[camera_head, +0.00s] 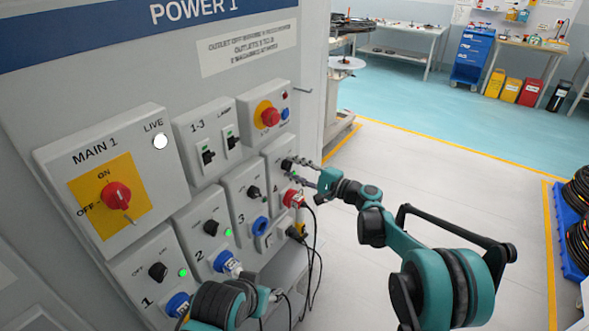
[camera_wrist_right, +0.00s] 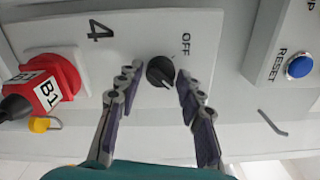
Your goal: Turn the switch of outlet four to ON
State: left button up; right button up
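The outlet four panel (camera_head: 270,152) is on the right of the grey cabinet; it fills the middle of the right wrist view (camera_wrist_right: 60,32). Its black rotary switch (camera_wrist_right: 160,71) sits beside the OFF label; its pointer direction is hard to tell. The ON label is not visible. My right gripper (camera_wrist_right: 157,75) is open, with one fingertip on each side of the switch. The right-hand finger is very close to it, and I cannot tell whether it touches. In the head view the right gripper (camera_head: 299,166) partly covers the switch. My left gripper (camera_head: 272,295) is low by outlet two, fingers unclear.
A red plug marked B1 (camera_wrist_right: 45,92) sits in outlet four, with a yellow tag or lock (camera_wrist_right: 42,125) below. A blue RESET button (camera_wrist_right: 299,66) is on the neighbouring panel. Black cables (camera_head: 314,250) hang under the outlets. The floor right of the cabinet is clear.

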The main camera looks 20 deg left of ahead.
jog(key=shift+o, duration=0.2)
jog(key=v, duration=1.2)
jog(key=s+d+f+n+h, duration=0.1)
jog(key=s+d+n+h, duration=0.1)
jog(key=s+d+h, duration=0.4)
jog(key=s+d+f+n+h, duration=0.2)
jog(key=s+d+h, duration=0.4)
jog(key=s, duration=1.1)
jog(key=d, duration=0.4)
jog(key=shift+s+d+f+n, duration=0.2)
jog(key=shift+s+d+n, duration=0.1)
jog(key=shift+d+n, duration=0.1)
jog(key=s+d+f+h, duration=0.1)
jog(key=s+d, duration=0.2)
jog(key=s+d+f+n+h, duration=0.1)
jog(key=s+d+h, duration=0.1)
jog(key=s+d, duration=0.1)
jog(key=s+d+f+n+t+h, duration=0.1)
jog(key=s+d+f+h, duration=0.1)
jog(key=s+d, duration=0.1)
jog(key=shift+d, duration=0.35)
jog(key=shift+c, duration=0.3)
